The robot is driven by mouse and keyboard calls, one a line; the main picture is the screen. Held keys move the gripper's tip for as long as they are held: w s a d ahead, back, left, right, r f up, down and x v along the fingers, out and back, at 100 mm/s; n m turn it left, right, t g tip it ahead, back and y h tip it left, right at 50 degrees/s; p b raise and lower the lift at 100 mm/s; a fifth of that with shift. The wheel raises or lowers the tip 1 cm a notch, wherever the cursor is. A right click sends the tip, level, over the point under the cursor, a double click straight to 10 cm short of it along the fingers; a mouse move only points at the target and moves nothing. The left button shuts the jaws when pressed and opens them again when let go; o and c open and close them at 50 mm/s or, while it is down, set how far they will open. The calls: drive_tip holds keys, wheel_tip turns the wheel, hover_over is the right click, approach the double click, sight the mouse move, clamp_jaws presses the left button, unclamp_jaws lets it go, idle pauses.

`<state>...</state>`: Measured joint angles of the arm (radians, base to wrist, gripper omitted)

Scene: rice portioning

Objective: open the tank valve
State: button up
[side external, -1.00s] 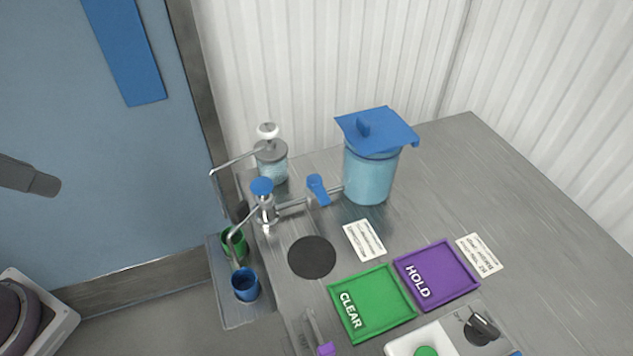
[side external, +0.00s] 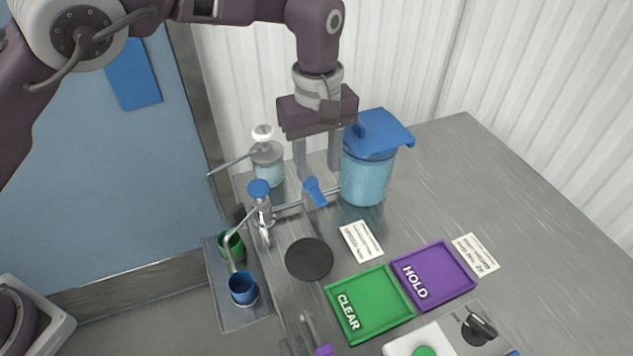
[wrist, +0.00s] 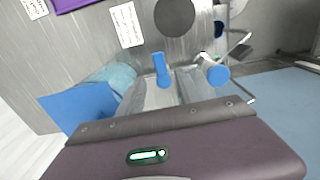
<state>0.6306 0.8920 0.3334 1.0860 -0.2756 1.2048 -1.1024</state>
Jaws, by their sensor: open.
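The tank (side external: 368,178) is a light blue cylinder with a blue lid (side external: 385,132), standing on the steel table. A pipe runs left from it to a tap with a round blue knob (side external: 259,188). The blue valve lever (side external: 314,191) sits on this pipe, and it also shows in the wrist view (wrist: 161,70). My gripper (side external: 318,172) points down just above and behind the valve lever, its fingers open and spread to either side. In the wrist view the lever shows just beyond and between the fingertips; I cannot tell whether they touch it.
A pump jar (side external: 267,168) with a white knob stands left of my gripper. Green (side external: 231,245) and blue (side external: 242,288) cups sit on a lower shelf. A black disc (side external: 309,259), a green tray (side external: 338,293) and a purple tray (side external: 464,290) lie in front. The table's right side is clear.

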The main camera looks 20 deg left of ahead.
sight(317, 193)
wheel_tip(317, 193, down, 6)
drive_tip(key=shift+r, duration=0.15)
clamp_jaws()
